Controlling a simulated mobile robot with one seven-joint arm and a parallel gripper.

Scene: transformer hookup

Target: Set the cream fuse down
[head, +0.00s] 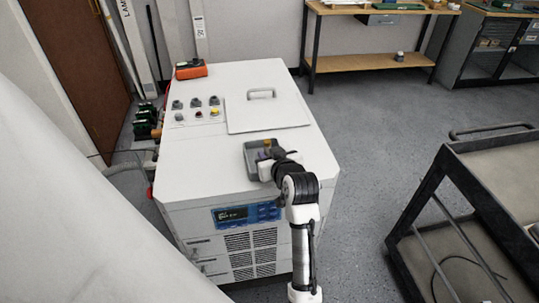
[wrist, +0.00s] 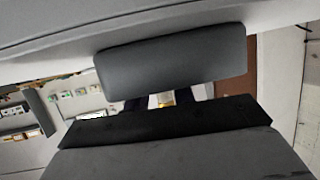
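My gripper (head: 270,153) is over the small grey tray (head: 249,161) on top of the white cabinet, reaching in from the front right. In the wrist view its two dark fingers (wrist: 163,99) stand a little apart. A small pale, yellowish patch shows in the gap between them. It may be the cream fuse, but the large grey shape in front hides most of it, and I cannot tell whether the fingers press on it. In the head view a small yellowish spot (head: 267,143) shows by the fingertips, too small to make out. The tray's inside is partly hidden by my wrist.
The white cabinet (head: 220,140) has a raised panel with a handle (head: 262,93), several knobs (head: 196,102) and an orange device (head: 191,69) at the back. A dark cart (head: 470,150) stands at the right. Floor between them is clear.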

